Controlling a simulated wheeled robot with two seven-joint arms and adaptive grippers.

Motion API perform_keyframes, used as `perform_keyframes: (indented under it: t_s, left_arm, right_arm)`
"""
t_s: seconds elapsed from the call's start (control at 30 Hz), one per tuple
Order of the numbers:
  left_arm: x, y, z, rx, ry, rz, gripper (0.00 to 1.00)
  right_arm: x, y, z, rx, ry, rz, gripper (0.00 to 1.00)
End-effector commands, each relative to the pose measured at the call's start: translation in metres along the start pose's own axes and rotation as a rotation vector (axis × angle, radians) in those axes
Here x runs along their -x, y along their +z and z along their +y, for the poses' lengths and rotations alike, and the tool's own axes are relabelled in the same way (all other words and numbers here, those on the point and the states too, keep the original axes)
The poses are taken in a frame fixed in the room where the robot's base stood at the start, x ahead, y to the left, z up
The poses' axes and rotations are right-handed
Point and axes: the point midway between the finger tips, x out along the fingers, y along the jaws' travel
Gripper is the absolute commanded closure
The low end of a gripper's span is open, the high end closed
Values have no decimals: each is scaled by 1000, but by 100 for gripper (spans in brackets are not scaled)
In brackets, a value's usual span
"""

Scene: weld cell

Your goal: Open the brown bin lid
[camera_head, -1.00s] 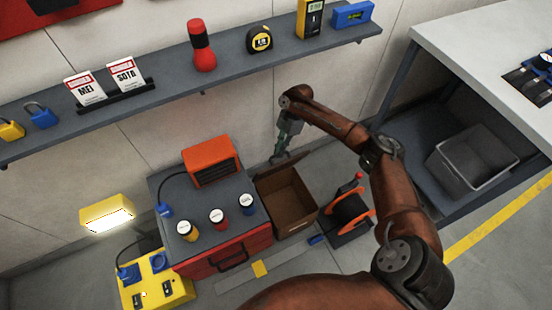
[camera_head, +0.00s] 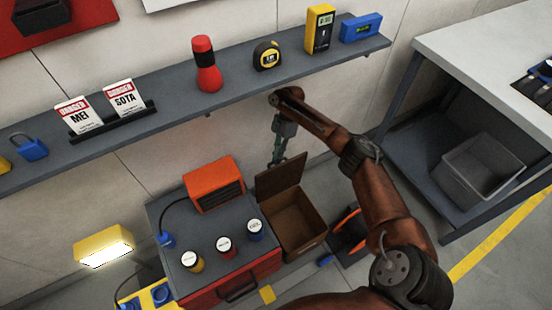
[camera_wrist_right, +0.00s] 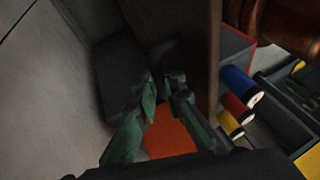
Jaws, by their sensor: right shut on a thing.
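The brown bin (camera_head: 303,238) stands on the floor beside the red cabinet, and its dark inside shows from above. Its brown lid (camera_head: 283,180) is raised, standing up steeply at the rear edge. My right gripper (camera_head: 277,164) is at the top edge of the lid, shut on it. In the right wrist view, the green fingers (camera_wrist_right: 165,86) close at the brown lid panel (camera_wrist_right: 190,45); the exact contact is dark and hard to see. My left gripper is not in view.
The red cabinet (camera_head: 235,284) left of the bin carries an orange heater (camera_head: 214,184) and several small cans. An orange-sided reel (camera_head: 347,232) stands right of the bin. A grey shelf (camera_head: 180,122) runs along the wall above; a workbench (camera_head: 480,40) is at right.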

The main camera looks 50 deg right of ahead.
Motion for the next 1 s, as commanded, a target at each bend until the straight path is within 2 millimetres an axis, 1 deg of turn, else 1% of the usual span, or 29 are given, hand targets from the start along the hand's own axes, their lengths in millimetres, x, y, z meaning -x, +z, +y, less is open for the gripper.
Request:
perform_keyframes:
  t_s: [0.03, 0.17, 0.2, 0.47, 0.77, 0.87, 1.0]
  left_arm:
    - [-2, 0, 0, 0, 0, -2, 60]
    - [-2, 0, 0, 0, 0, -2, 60]
    - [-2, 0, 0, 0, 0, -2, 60]
    - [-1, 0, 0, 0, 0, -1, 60]
    - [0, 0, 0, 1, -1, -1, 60]
    - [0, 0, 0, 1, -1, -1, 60]
    - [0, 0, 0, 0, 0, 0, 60]
  right_arm:
    - [-11, 7, -2, -7, -14, -11, 100]
    - [-10, 7, -2, -7, -14, -10, 100]
    - [-10, 7, -2, -7, -14, -10, 90]
    - [-5, 5, -2, -5, -6, -5, 73]
    - [0, 4, -2, -4, -2, -2, 73]
    - [8, 4, -1, -4, -2, -2, 73]
    - [33, 3, -1, -5, 0, -1, 73]
